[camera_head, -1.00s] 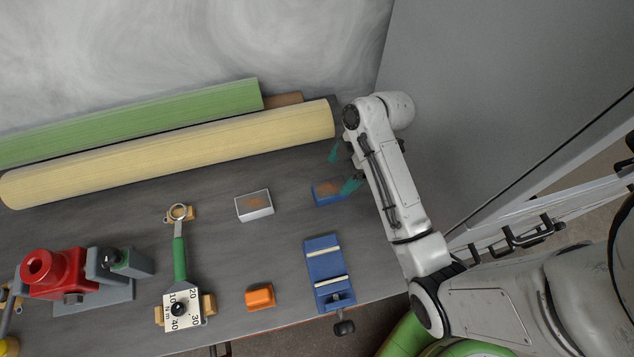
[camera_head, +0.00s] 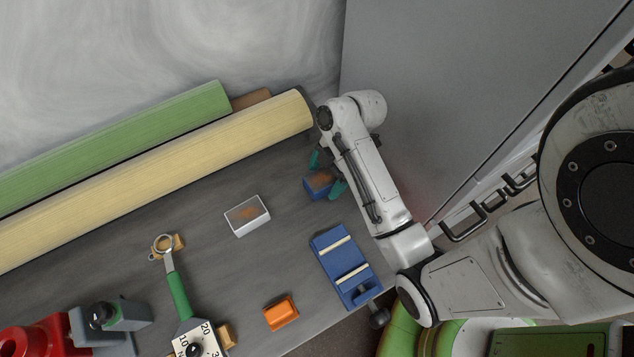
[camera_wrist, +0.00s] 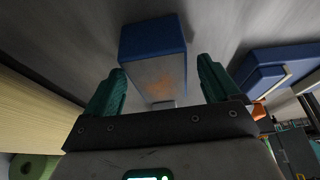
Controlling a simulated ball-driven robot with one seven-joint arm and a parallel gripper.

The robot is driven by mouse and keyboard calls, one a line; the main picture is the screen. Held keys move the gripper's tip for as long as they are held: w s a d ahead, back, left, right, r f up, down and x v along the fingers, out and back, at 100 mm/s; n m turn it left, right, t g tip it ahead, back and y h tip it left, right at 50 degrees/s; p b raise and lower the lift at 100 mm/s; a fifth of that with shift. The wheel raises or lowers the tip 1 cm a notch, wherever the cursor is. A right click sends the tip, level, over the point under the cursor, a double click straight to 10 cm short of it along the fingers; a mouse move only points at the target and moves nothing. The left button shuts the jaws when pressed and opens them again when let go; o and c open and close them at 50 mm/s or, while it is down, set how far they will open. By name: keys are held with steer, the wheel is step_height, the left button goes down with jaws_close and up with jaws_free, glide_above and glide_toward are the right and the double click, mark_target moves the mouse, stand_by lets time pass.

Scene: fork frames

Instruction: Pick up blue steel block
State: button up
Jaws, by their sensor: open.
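The blue steel block (camera_head: 316,187) lies on the dark bench near the far right end, with a rust-brown patch on its top. In the wrist view the block (camera_wrist: 152,38) shows a blue side and a grey face with a rusty patch. My gripper (camera_head: 326,174) is open, its teal fingers at the block's right and far side in the head view. In the wrist view my gripper (camera_wrist: 162,76) has one finger on each side of the grey face, with visible gaps. The block is not gripped. My arm hides part of the bench beyond it.
A white-edged block (camera_head: 247,217) lies left of the blue one. A blue vise (camera_head: 346,266), an orange block (camera_head: 281,313) and a green-handled wrench (camera_head: 179,296) lie nearer. A yellow roll (camera_head: 170,175) and a green roll (camera_head: 115,145) lie behind. A grey wall panel (camera_head: 440,90) stands right.

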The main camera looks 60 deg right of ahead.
mark_target(325, 176)
steer(key=shift+c, duration=0.3)
steer(key=c, duration=1.5)
steer(key=shift+o, duration=0.2)
steer(key=shift+r, duration=0.1)
steer(key=shift+r, duration=0.1)
step_height(325, 176, up, 8)
steer(key=p, duration=0.4)
steer(key=shift+r+p, duration=0.9)
steer(key=shift+p, duration=0.1)
